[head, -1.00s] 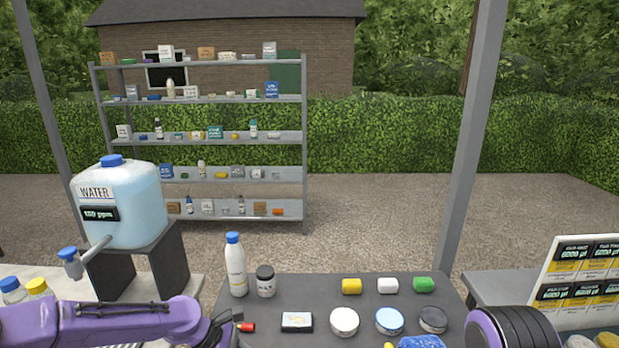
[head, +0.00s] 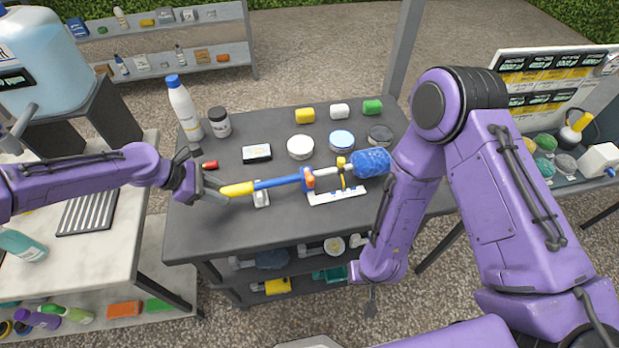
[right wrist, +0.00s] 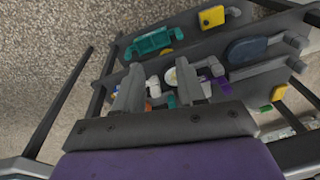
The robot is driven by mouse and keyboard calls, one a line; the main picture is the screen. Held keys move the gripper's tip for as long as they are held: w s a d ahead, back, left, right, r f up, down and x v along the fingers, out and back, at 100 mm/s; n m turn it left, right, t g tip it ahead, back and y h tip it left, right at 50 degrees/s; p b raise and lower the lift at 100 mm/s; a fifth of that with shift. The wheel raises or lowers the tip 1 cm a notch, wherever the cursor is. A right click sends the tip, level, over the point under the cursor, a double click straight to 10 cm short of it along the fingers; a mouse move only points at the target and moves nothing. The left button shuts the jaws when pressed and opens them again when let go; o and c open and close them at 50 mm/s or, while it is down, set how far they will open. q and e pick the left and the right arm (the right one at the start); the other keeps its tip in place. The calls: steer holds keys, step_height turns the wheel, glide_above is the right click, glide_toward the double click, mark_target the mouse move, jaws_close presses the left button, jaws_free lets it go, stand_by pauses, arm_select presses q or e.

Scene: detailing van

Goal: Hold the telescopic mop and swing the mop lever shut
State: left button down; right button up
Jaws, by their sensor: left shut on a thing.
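The telescopic mop (head: 278,183) lies across the dark table on white supports. It has a yellow grip at the left, a blue pole, a blue and orange collar (head: 308,180) and a fuzzy blue head (head: 370,162) at the right. A small yellow part stands up beside the pole between collar and head; I cannot tell surely which part is the mop lever. My left gripper (head: 220,191) is shut on the yellow grip's end. My right gripper is low at the table's front; in the right wrist view (right wrist: 160,88) its fingers are apart and empty.
Round tins (head: 301,147), a small box (head: 257,153) and a white bottle (head: 184,108) stand behind the mop. A shelf under the table holds tools, including a teal one (right wrist: 152,42). A product display (head: 556,85) stands at the right.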

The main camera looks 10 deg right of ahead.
steer(key=w+a+r+n+g+y, duration=0.2)
steer(key=w+a+r+n, duration=0.25)
steer(key=a+r, duration=0.35)
steer(key=w+a+r+n+g+y, duration=0.1)
steer(key=w+a+r+n+g, duration=0.1)
steer(key=w+a+r+n, duration=0.35)
step_height(320, 180, up, 14)
steer(key=m+t+h, duration=0.2)
steer(key=t+h, duration=0.1)
steer(key=h, duration=0.1)
glide_above(310, 178)
steer(key=shift+w+f, duration=0.1)
steer(key=shift+f, duration=3.4)
steer(key=n, duration=0.4)
steer(key=shift+n, duration=1.5)
jaws_close()
